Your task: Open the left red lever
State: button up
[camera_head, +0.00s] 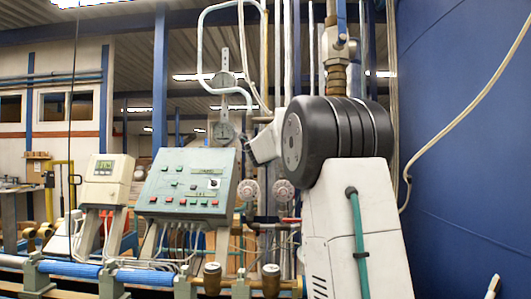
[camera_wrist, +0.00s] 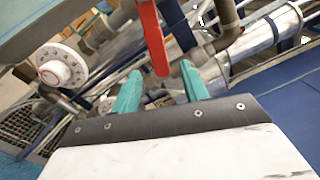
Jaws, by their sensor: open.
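A red lever (camera_wrist: 152,38) hangs down from the top edge of the wrist view, a long flat bar with a rounded lower end. My gripper (camera_wrist: 161,85) has two teal fingers spread apart, with nothing held between them. The lever's lower end shows just above the gap between the fingertips; I cannot tell its depth from them. The lever's upper end is out of view. A small red bar (camera_head: 291,220) shows below the round dials in the head view; I cannot tell whether it is the same lever. The fingers are not clear in the head view.
A white round dial (camera_wrist: 62,66) is left of the lever, and metal pipes (camera_wrist: 250,45) run behind it. In the head view, a green control panel (camera_head: 187,187) and a white meter (camera_head: 107,180) stand left. A blue wall (camera_head: 465,150) closes the right side.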

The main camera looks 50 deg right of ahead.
jog(key=x, duration=0.7)
jog(key=shift+w+a, duration=0.1)
jog(key=shift+c, duration=0.4)
jog(key=shift+f, duration=0.1)
grip_shut()
